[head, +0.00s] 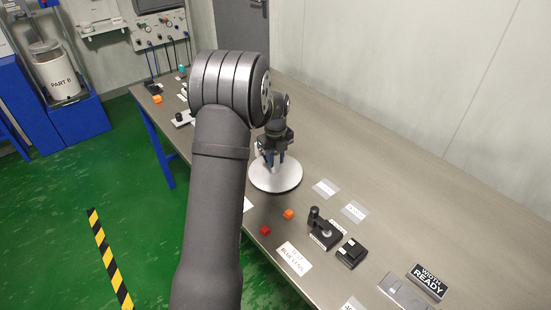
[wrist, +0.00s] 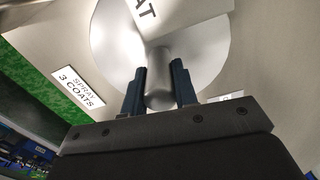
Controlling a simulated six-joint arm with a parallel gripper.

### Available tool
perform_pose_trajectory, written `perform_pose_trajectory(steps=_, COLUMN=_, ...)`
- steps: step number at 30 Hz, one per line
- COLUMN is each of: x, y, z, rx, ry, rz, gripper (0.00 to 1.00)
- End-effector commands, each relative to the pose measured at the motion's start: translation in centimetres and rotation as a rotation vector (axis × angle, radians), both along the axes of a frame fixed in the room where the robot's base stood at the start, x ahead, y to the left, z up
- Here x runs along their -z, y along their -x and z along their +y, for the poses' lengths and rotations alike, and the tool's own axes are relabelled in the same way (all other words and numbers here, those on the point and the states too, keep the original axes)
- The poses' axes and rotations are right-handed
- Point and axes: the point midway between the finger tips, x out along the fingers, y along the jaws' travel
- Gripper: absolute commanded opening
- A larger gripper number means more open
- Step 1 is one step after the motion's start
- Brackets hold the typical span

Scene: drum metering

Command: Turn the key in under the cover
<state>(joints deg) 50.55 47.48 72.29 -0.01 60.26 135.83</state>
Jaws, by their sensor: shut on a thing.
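My gripper (head: 275,158) is over a round silver disc (head: 285,183) on the bench, pointing down. In the wrist view its two dark blue fingers (wrist: 158,70) are shut on a grey cylindrical post (wrist: 158,98) that stands in front of the disc (wrist: 108,50). I cannot tell whether the post is the key or a knob of the cover. No separate key or keyhole is plain in either view.
An orange cube (head: 288,214) and a red cube (head: 265,230) lie near the disc. Black fixtures (head: 325,232) (head: 352,253) and a "WIDTH READY" sign (head: 428,281) stand on the near bench. A "SPRAY 3 COATS" label (wrist: 76,87) lies beside the disc. The bench's right side is clear.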

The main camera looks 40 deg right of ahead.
Motion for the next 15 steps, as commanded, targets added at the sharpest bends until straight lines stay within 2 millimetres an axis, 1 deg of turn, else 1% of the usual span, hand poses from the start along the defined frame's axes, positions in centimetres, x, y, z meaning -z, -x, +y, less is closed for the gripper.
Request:
perform_pose_trajectory(steps=7, x=-0.23, y=-0.03, z=-0.13, rx=0.091, ry=0.004, rz=-0.002, gripper=0.0)
perform_pose_trajectory(steps=15, x=-0.23, y=-0.03, z=-0.13, rx=0.149, ry=0.004, rz=-0.002, gripper=0.0)
